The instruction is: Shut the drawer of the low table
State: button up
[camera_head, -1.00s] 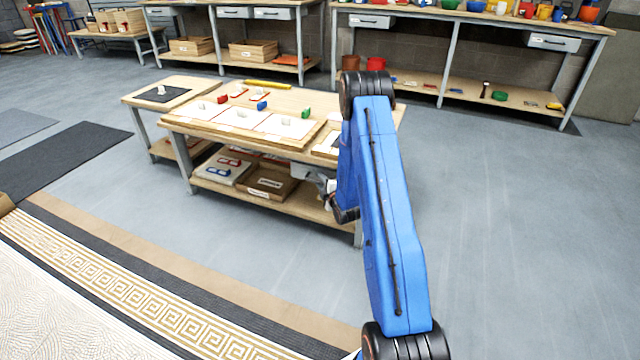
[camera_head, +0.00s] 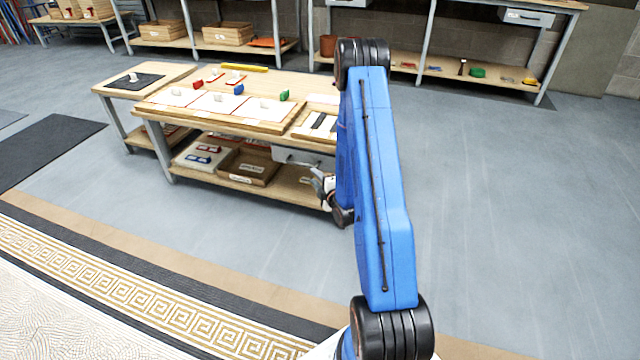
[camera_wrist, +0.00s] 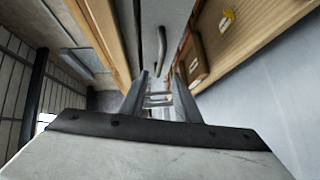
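The low table (camera_head: 150,108) stands left of my arm in the head view, with its light drawer (camera_head: 292,156) under the top on the near side. My arm partly hides the drawer, and how far it stands out is hard to tell. In the wrist view the grey drawer front (camera_wrist: 180,18) with a dark curved handle (camera_wrist: 161,45) lies ahead of my gripper (camera_wrist: 159,76). The two fingers are apart, with a gap between their tips and nothing clearly held. They point toward the drawer front; contact cannot be made out.
The low table's lower shelf (camera_head: 290,188) bears a wooden box (camera_head: 248,168) and a tray, close to my gripper. Panels and coloured blocks lie on the top. Benches (camera_head: 440,75) stand along the back wall. The floor (camera_head: 520,210) to the right is clear.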

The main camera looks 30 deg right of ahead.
jog(key=shift+s+a+r, duration=0.1)
jog(key=shift+s+r, duration=0.05)
jog(key=shift+s, duration=0.85)
jog(key=shift+s+a+r, duration=0.1)
jog(key=shift+s+r, duration=0.05)
jog(key=shift+s, duration=0.85)
jog(key=shift+w+r, duration=0.1)
jog(key=w+a+r+m+g, duration=0.1)
jog(key=a+r+m+g, duration=0.1)
jog(key=r, duration=0.4)
jog(key=w+a+r+m+g, duration=0.1)
jog(key=a+r, duration=0.2)
jog(key=r, duration=0.2)
jog(key=s+a+r+m+g, duration=0.35)
jog(key=s+a+r, duration=0.35)
jog(key=r, duration=0.4)
jog(key=s+a+r+m+g, duration=0.1)
jog(key=s+a+r+m, duration=0.1)
jog(key=s, duration=0.9)
jog(key=s+a+r+m+g+y, duration=0.1)
jog(key=s+a+r, duration=0.4)
jog(key=s, duration=0.6)
jog(key=s+a+r+m+g, duration=0.3)
jog(key=s+a+m, duration=0.1)
jog(key=s, duration=0.7)
jog(key=shift+a+r+m+y, duration=0.25)
jog(key=shift+m+y, duration=0.15)
jog(key=shift+m, duration=0.35)
